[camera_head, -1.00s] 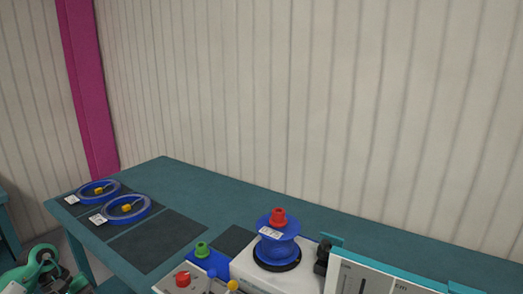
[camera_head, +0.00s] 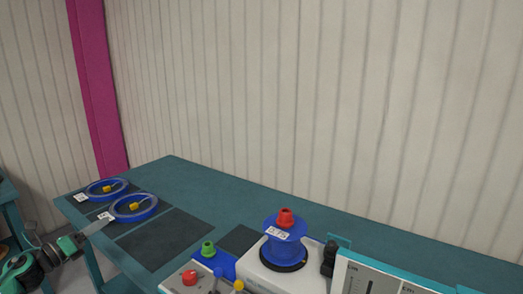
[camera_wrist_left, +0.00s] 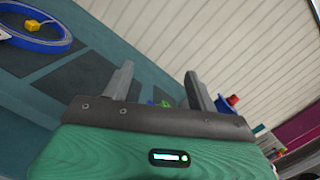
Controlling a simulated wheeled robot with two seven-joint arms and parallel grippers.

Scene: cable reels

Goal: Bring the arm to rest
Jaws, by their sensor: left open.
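My left arm comes in at the lower left of the head view. Its gripper (camera_head: 97,227) shows there as a green body with grey fingers in front of the bench's left end, near the blue rings. In the left wrist view the two fingers (camera_wrist_left: 159,72) stand apart with nothing between them, so it is open and empty. My right gripper is in neither view.
The teal bench (camera_head: 205,184) carries blue rings (camera_head: 132,208) with yellow tags on dark mats. A blue reel with a red knob (camera_head: 285,219) stands on a white machine. A green knob (camera_head: 208,249) and red knob (camera_head: 190,278) are nearby. Open air lies above the bench.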

